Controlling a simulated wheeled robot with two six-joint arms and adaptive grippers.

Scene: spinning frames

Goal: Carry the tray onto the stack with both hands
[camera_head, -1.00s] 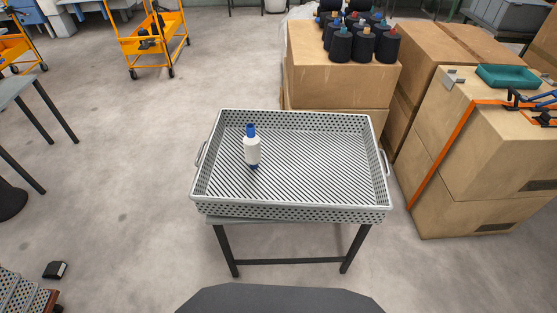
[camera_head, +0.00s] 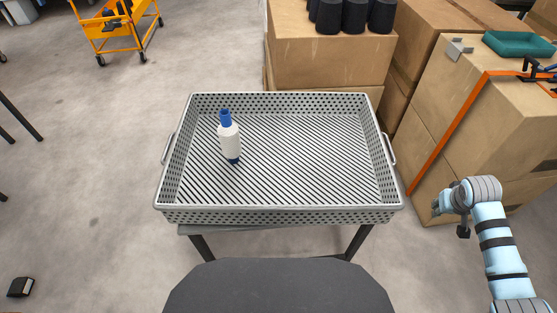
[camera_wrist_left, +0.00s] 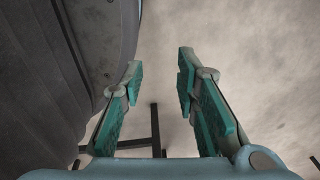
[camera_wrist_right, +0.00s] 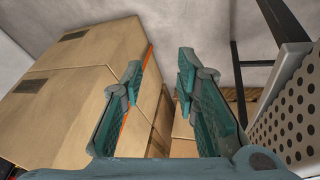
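The grey perforated tray (camera_head: 280,208) rests on a small table (camera_head: 205,229) in the middle of the head view. It has a handle (camera_head: 168,149) on its left side and a handle (camera_head: 389,150) on its right side. A white bottle with a blue cap (camera_head: 229,142) stands in its left part. My right arm shows at the right of the head view, beside the tray and apart from it. My right gripper (camera_wrist_right: 160,70) is open and empty, with the tray's side (camera_wrist_right: 287,115) at its right. My left gripper (camera_wrist_left: 160,68) is open and empty over the floor, outside the head view.
Stacked cardboard boxes (camera_head: 330,60) stand behind the tray, with black spools (camera_head: 354,15) on top. More boxes (camera_head: 500,115) with an orange strap and a green tray (camera_head: 518,44) stand at the right. An orange cart (camera_head: 115,22) is at the back left. The left floor is mostly open.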

